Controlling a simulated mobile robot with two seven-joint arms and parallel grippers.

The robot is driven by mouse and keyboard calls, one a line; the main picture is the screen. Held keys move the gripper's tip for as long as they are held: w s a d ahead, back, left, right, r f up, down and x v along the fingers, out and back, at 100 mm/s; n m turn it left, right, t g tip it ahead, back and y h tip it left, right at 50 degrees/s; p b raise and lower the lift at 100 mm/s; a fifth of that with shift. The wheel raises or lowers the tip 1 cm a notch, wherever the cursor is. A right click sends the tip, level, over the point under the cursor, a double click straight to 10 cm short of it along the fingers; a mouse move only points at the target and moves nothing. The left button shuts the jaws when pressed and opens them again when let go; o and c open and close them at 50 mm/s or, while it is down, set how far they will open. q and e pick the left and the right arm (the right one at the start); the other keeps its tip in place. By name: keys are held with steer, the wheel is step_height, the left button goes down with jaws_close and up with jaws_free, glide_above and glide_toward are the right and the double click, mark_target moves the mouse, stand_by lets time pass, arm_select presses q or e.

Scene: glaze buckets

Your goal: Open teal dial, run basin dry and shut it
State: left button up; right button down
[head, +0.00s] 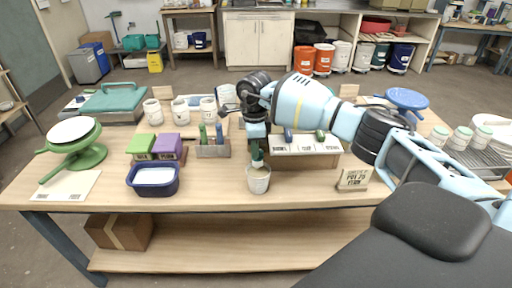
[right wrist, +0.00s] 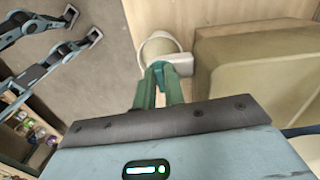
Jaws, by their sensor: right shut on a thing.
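My right gripper (head: 257,160) reaches down from its arm at the front middle of the table. Its dark green fingers are closed at the rim of a white cup (head: 259,184). In the right wrist view the fingers (right wrist: 158,76) overlap the near rim of the cup (right wrist: 155,46). A dark blue basin (head: 153,189) with pale contents sits to the left. A green stand (head: 88,157) with a white-topped bowl is at the far left. A blue round-topped stand (head: 407,97) is at the back right. I cannot make out a teal dial for certain.
Green (head: 142,149) and purple (head: 168,145) boxes stand behind the basin. A grey holder (head: 213,151) and a wooden labelled box (head: 305,160) flank my right gripper. A small sign (head: 353,179) stands to its right. The table front between basin and cup is clear.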

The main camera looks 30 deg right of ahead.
steer(key=shift+w+m, duration=0.1)
steer(key=shift+m, duration=0.5)
steer(key=c, duration=1.8)
jaws_free()
steer(key=shift+o, duration=0.2)
steer(key=shift+r, duration=3.95)
steer(key=shift+f, duration=0.1)
